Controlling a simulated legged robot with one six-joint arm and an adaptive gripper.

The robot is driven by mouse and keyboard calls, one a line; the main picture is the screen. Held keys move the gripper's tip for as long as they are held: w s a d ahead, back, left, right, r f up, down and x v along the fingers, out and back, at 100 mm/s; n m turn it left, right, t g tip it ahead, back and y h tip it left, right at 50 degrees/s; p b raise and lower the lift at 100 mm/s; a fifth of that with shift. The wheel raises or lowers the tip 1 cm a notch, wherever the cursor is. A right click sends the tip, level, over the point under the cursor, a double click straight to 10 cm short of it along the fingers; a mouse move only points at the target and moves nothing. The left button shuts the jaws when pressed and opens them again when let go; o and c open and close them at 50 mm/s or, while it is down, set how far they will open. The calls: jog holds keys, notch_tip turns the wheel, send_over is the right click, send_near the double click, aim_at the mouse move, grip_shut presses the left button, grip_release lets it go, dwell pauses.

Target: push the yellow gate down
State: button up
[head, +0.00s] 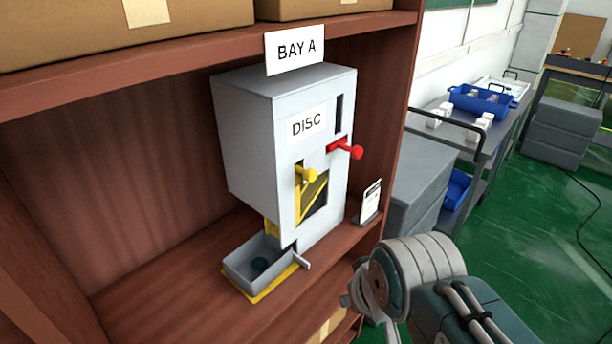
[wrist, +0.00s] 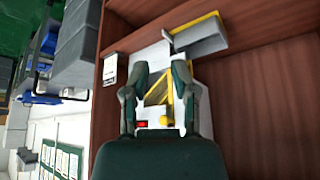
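The yellow gate (head: 303,190) is on the front of a grey dispenser (head: 250,140) marked DISC. It has a round yellow knob near the top of an opening and a slanted yellow strip below. In the wrist view, which is turned, the yellow gate (wrist: 168,98) shows between and beyond my fingers. My gripper (wrist: 160,70) is open, its two fingers apart with nothing visible between them. In the head view my gripper (head: 358,297) is at the lower right, in front of the shelf and apart from the gate; its fingertips are unclear there.
A red-knobbed lever (head: 346,149) sticks out right of the gate. A grey tray (head: 243,271) with a dark round thing inside sits below, on a yellow base. A small sign stand (head: 370,202) is at the right shelf edge. The shelf (head: 185,285) is clear at left.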

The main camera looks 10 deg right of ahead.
jog(key=w+r+y, duration=0.1)
jog(key=w+r, duration=0.1)
jog(key=w, duration=0.2)
jog(key=w+d+r+y, duration=0.1)
jog(key=w+r, duration=0.2)
jog(key=w+r+y, duration=0.1)
jog(key=w+r, duration=0.2)
jog(key=w, duration=0.1)
jog(key=shift+w+d+r, duration=0.25)
jog(key=shift+w+d, duration=0.05)
jog(key=shift+d, duration=0.05)
grip_shut()
jog(key=w+d+r+n+t+y, duration=0.1)
jog(key=w+d+r+y, duration=0.1)
jog(key=w+d+r, duration=0.3)
jog(key=w+d+r+t+y, duration=0.1)
jog(key=w+d+r+y, duration=0.15)
jog(key=w, duration=0.35)
send_near(304, 170)
jog(key=shift+h, duration=0.25)
jog(key=x, duration=0.5)
jog(key=shift+w+d+f, duration=0.1)
jog(key=shift+w+f, duration=0.1)
jog(key=shift+w, duration=0.25)
notch_tip(304, 170, down, 8)
jog(key=shift+s, duration=0.15)
